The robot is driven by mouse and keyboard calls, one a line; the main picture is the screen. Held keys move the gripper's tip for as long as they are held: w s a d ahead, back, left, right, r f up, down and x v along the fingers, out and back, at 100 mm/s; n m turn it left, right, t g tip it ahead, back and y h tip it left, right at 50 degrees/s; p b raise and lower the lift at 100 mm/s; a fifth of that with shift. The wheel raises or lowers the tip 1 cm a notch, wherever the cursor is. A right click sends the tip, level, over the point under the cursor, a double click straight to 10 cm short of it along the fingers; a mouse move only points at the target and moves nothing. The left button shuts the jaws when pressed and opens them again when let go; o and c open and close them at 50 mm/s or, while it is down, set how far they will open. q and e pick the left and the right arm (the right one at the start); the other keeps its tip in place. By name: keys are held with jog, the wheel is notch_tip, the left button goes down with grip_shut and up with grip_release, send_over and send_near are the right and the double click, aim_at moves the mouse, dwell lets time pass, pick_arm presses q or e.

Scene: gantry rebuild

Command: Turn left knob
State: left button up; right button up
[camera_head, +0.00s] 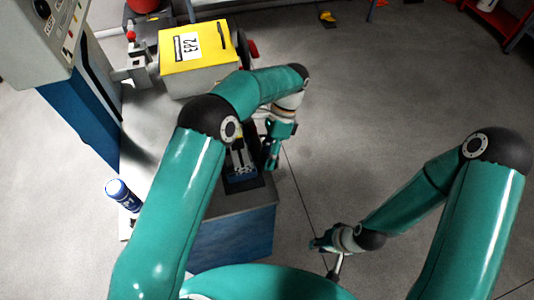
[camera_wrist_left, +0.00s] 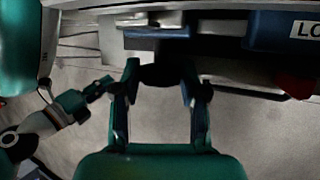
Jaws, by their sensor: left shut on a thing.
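My left gripper (camera_head: 273,152) reaches down at the right side of the bench in the head view. In the left wrist view my left gripper (camera_wrist_left: 160,80) has its two fingers on either side of a dark rounded knob (camera_wrist_left: 162,74), shut on it. The knob sits below the edge of a dark machine part, and its far side is hidden. In the head view I cannot make the knob out behind the gripper. My right gripper (camera_head: 318,243) hangs over the floor, apart from the bench; its jaws are too small to judge.
A yellow-topped box (camera_head: 190,65) labelled EP2 stands at the back of the bench. A blue-and-white can (camera_head: 122,193) stands at the left. A blue cabinet (camera_head: 235,238) is under my left arm. A grey control panel (camera_head: 30,45) rises at far left.

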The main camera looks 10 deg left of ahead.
pick_arm(q)
jog(key=o, duration=1.1)
notch_tip(320, 180, up, 10)
jog(key=shift+f, duration=0.1)
